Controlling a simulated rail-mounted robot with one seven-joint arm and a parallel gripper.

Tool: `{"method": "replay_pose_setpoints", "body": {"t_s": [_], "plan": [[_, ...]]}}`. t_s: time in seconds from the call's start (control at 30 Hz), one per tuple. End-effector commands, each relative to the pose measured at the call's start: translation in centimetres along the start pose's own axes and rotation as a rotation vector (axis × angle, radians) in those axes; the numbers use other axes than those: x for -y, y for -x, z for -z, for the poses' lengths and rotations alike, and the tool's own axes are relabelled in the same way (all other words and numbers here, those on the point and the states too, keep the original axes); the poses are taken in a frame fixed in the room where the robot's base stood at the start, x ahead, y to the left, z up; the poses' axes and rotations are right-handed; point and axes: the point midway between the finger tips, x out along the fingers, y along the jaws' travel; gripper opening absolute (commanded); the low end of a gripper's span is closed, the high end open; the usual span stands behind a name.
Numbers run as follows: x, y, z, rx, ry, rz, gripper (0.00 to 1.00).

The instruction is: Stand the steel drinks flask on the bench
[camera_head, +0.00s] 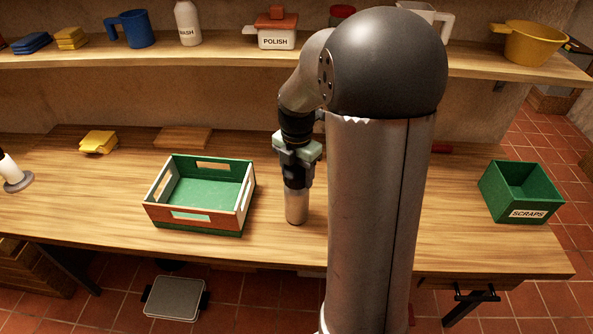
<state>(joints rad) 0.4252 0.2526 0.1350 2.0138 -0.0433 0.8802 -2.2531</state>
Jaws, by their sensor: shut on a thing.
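The steel drinks flask (296,206) shows as a plain metallic cylinder below my gripper (296,178). It is upright, and its lower end is at or just above the wooden bench (270,240). I cannot tell whether its base touches the wood. My gripper points down and is shut on the flask. The fingers hide the flask's upper part. The flask is to the right of the green and white crate, apart from it.
The crate (198,217) stands left of the flask. A green SCRAPS bin (520,192) stands at the bench's right end. Yellow cloths (98,141) and a wooden board (183,138) lie at the back. My arm hides the bench right of the flask. A shelf (220,64) runs above.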

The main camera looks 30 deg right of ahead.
Motion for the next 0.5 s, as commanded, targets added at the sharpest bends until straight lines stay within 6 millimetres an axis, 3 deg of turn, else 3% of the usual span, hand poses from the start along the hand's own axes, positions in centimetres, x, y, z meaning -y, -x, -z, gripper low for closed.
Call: {"method": "replay_pose_setpoints", "body": {"t_s": [0.33,0.37,0.43,0.5], "plan": [[-0.03,-0.42,-0.03,0.002,0.000,-0.002,0.10],[-0.02,-0.46,-0.01,0.002,0.000,-0.001,0.61],[-0.02,-0.37,-0.01,0.002,0.000,-0.001,0.80],[-0.02,-0.36,-0.01,0.002,0.000,-0.001,0.80]]}}
